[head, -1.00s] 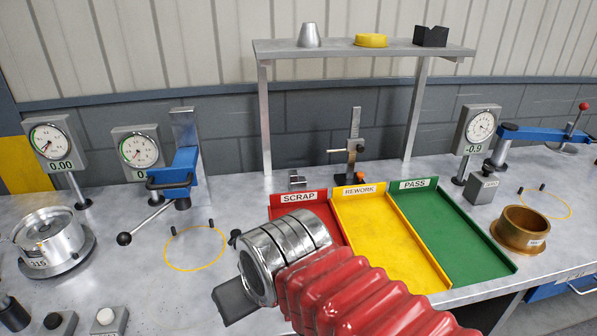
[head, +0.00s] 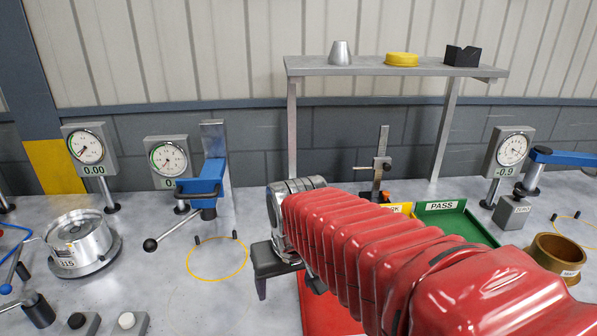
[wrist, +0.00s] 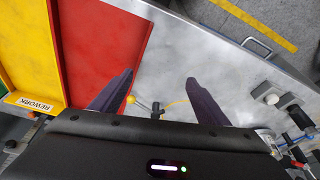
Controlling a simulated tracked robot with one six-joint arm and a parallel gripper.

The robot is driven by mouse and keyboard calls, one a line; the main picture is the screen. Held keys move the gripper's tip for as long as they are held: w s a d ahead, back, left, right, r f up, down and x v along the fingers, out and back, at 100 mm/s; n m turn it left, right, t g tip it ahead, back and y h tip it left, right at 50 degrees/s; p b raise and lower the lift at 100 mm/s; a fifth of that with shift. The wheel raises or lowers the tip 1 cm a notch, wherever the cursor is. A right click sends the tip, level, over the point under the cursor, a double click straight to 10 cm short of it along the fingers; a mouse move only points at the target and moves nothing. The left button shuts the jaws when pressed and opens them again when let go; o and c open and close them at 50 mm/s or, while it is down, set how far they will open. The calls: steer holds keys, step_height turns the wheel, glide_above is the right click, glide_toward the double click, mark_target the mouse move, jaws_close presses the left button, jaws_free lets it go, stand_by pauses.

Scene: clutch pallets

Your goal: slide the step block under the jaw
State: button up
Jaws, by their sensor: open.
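The height gauge (head: 381,165), an upright grey scale with a dark sliding jaw (head: 374,167), stands at the back of the bench behind the trays. The step block is not visible now; my arm covers the spot behind the red tray where a small grey stepped piece showed earlier. My gripper (head: 268,272) is left of the red tray's back part in the head view, pointing down. In the wrist view, my gripper (wrist: 155,90) shows two dark fingers spread apart with nothing between them.
The red tray (head: 325,305) is partly under my arm, beside the yellow tray (wrist: 16,60) and green tray (head: 460,222). A shelf (head: 395,68) stands behind. A blue clamp (head: 205,185) and a silver cylinder (head: 82,243) are left; a brass ring (head: 560,256) is right.

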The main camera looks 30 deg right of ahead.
steer(key=w+d+f+m, duration=0.2)
steer(key=w+d, duration=1)
steer(key=d, duration=0.1)
steer(key=w+d+f+m, duration=0.1)
steer(key=w+d+f, duration=0.1)
steer(key=w+d, duration=1.1)
steer(key=w+d+r+h, duration=0.1)
steer(key=w+d+r, duration=0.3)
steer(key=r, duration=0.1)
steer(key=shift+d+r+t, duration=0.15)
steer(key=shift+d+t, duration=0.1)
steer(key=shift+t, duration=0.15)
steer(key=shift+w, duration=0.1)
steer(key=x, duration=1.4)
steer(key=shift+d, duration=0.15)
